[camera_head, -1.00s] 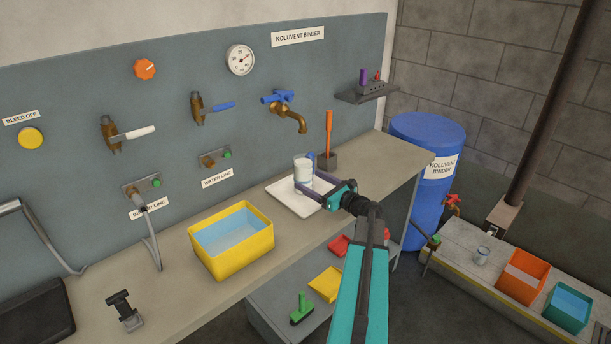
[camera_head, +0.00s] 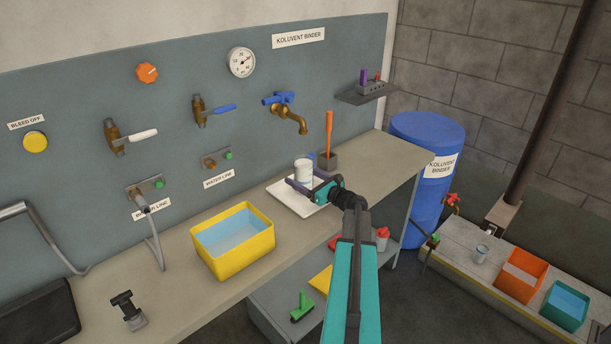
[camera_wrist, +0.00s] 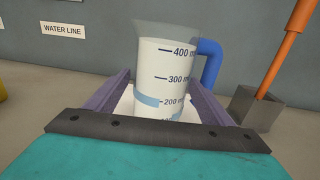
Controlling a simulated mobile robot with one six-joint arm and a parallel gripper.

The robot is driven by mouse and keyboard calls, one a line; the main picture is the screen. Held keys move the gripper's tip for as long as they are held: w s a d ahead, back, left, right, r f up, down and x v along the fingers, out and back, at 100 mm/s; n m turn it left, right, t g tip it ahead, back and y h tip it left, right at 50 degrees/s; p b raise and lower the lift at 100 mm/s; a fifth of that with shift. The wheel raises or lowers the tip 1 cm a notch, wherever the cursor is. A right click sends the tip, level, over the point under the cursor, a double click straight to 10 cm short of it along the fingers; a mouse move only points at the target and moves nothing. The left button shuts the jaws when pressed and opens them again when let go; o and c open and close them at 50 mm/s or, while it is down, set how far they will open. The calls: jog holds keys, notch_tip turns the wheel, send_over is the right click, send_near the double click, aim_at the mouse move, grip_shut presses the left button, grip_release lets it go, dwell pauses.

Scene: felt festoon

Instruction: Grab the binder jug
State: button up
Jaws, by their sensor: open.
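A clear measuring jug with white contents, dark volume marks and a blue handle (camera_wrist: 210,62) stands upright on a white tray (camera_head: 312,211) on the bench. In the head view the jug (camera_head: 303,170) is below and right of the blue-handled brass tap. My gripper (camera_head: 301,180) reaches it from the front right. In the wrist view the purple fingers of my gripper (camera_wrist: 160,85) are open, one on each side of the jug (camera_wrist: 165,65). The handle is at the right, behind the right finger. The jug's base is hidden by my gripper, and I cannot tell whether the fingers touch its walls.
A grey block with an orange-handled tool (camera_head: 328,160) stands close behind, right of the jug. A yellow tub of liquid (camera_head: 238,264) is to the left. The brass tap (camera_head: 290,112) juts from the panel above. A blue drum (camera_head: 420,200) stands past the bench's right end.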

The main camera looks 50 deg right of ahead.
dwell(0.4)
jog(key=c, duration=1.7)
jog(key=shift+r, duration=0.2)
jog(key=shift+r+b, duration=0.5)
jog(key=shift+r, duration=0.65)
jog(key=s+b, duration=0.1)
jog(key=s, duration=0.4)
jog(key=s+r+b, duration=0.1)
jog(key=s, duration=0.4)
jog(key=s+r+b, duration=0.1)
jog(key=s, duration=0.5)
jog(key=shift+d+r+b, duration=0.2)
jog(key=shift+d+b, duration=0.05)
jog(key=shift+b, duration=0.05)
